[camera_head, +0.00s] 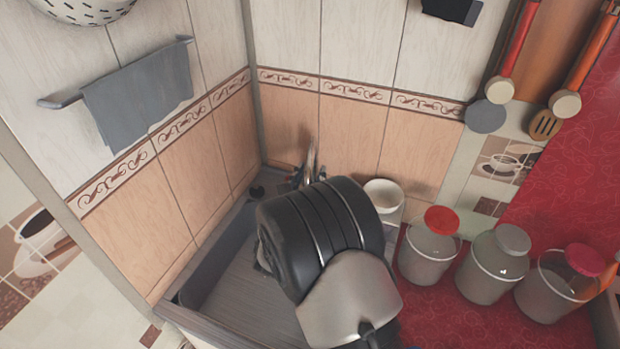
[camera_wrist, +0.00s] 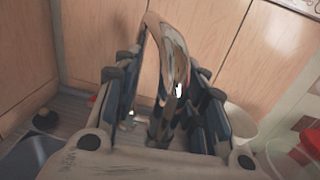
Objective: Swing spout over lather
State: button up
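The metal faucet spout (camera_wrist: 168,50) rises in the middle of the wrist view, curved and shiny. My gripper (camera_wrist: 167,72) is around it, with one dark finger on each side. The fingers stand apart, and a gap shows between the spout and the left finger. Touch on the right side is unclear. In the head view, the top of the spout (camera_head: 311,160) shows just beyond my dark arm, which hides most of the gripper and the faucet base. The grey sink (camera_head: 215,262) lies below and left of the arm. I cannot make out any lather.
A white bowl (camera_head: 384,194) stands right of the faucet. Several lidded jars, including a red-lidded one (camera_head: 430,250), stand on the red counter (camera_head: 440,318). Tiled walls close in behind and left. A grey towel (camera_head: 138,92) hangs on a rail above the sink.

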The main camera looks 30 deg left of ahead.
jog(key=shift+c, duration=0.5)
grip_shut()
jog(key=shift+f, duration=0.1)
